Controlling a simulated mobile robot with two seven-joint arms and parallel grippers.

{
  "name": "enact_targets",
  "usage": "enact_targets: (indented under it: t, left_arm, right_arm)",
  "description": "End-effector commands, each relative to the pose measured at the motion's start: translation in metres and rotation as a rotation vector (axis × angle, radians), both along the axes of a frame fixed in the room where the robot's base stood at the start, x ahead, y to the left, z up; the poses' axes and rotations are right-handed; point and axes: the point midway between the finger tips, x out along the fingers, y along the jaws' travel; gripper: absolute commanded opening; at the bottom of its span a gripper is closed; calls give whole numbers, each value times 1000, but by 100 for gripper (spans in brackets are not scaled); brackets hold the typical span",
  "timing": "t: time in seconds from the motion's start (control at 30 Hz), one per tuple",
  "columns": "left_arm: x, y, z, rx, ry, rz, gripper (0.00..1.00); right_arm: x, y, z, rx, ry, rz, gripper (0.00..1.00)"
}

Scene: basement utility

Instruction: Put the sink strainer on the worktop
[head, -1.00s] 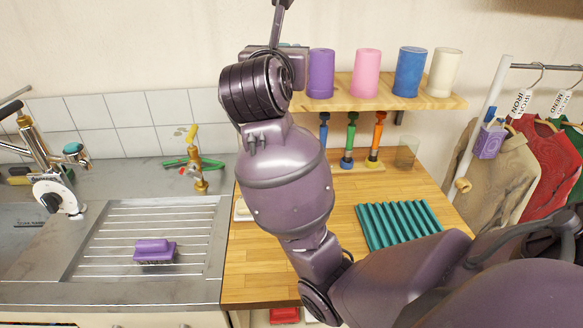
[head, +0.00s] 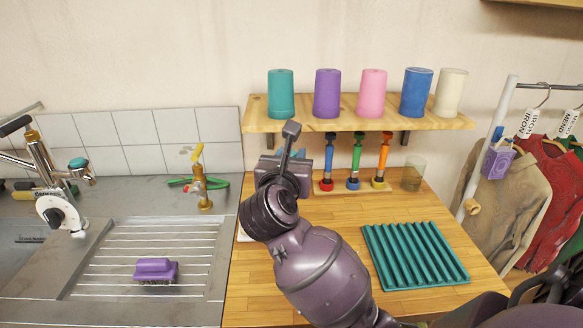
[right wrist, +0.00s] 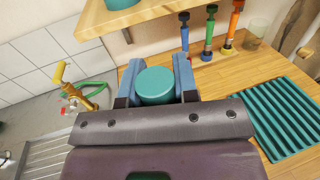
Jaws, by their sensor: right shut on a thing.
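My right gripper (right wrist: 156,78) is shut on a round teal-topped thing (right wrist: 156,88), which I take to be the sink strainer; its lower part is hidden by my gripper. In the head view my right gripper (head: 285,172) is over the back left part of the wooden worktop (head: 250,290), below the shelf; the held thing is hidden there by my wrist. I cannot tell how high it is above the wood. The worktop also shows in the right wrist view (right wrist: 215,85). My left gripper is not in view.
A teal ribbed mat (head: 415,255) lies on the worktop's right. Several tools in a rack (head: 353,185) and a glass (head: 413,173) stand at the back. The shelf (head: 360,118) with cups overhangs it. A purple brush (head: 155,269) lies on the drainboard at left.

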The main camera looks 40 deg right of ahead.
Motion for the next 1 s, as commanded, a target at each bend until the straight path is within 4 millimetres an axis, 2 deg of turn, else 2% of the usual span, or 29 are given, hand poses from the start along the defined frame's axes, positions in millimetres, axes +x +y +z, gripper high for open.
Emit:
enact_targets:
  t: [0.03,0.13,0.6,0.63,0.77,1.0]
  left_arm:
    - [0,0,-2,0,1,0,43]
    - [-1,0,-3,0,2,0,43]
    - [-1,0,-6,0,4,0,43]
    - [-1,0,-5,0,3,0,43]
    - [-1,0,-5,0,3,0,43]
    - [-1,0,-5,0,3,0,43]
  right_arm:
    - [0,0,-8,-3,4,-1,0]
    - [0,0,-16,-2,1,0,0]
    - [0,0,-23,1,-1,0,0]
    - [0,0,-22,0,0,0,32]
    - [0,0,-22,0,0,0,52]
    - [0,0,-21,0,0,0,53]
